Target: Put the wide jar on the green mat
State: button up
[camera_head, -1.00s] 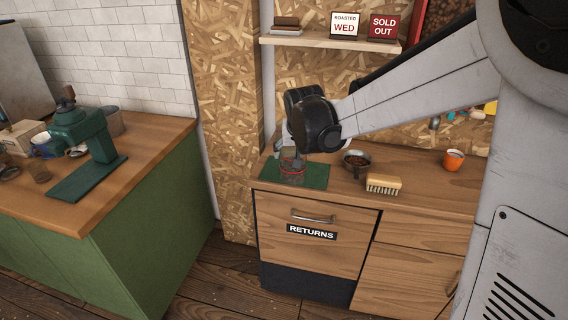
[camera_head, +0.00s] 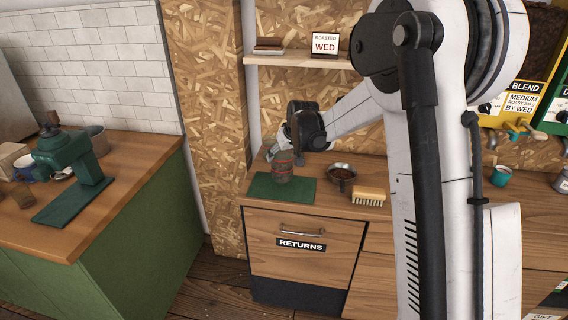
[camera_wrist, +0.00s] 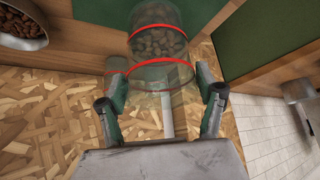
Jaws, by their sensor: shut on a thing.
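The wide jar (camera_head: 282,170) is clear glass with red bands and shows at the back part of the green mat (camera_head: 268,192) in the head view. In the wrist view, the jar (camera_wrist: 158,45) holds brown beans, and part of the mat (camera_wrist: 100,12) shows beside its base. My gripper (camera_wrist: 162,88) is shut on the jar's clear upper part, one finger on each side. In the head view my gripper (camera_head: 289,148) is at the jar's top. The jar looks upright. I cannot tell whether its base touches the mat.
A metal bowl of beans (camera_head: 341,173) and a wooden brush (camera_head: 368,196) stand right of the mat. A shelf (camera_head: 300,60) hangs above the counter. A green machine (camera_head: 72,160) stands on the separate left counter. The mat's front part is clear.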

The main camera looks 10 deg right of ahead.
jog(key=shift+w+d+f, duration=0.1)
jog(key=shift+f, duration=2)
jog(key=shift+f, duration=0.1)
jog(key=shift+f, duration=0.15)
jog(key=o, duration=1.8)
jog(key=shift+o, duration=0.2)
jog(key=shift+r, duration=0.25)
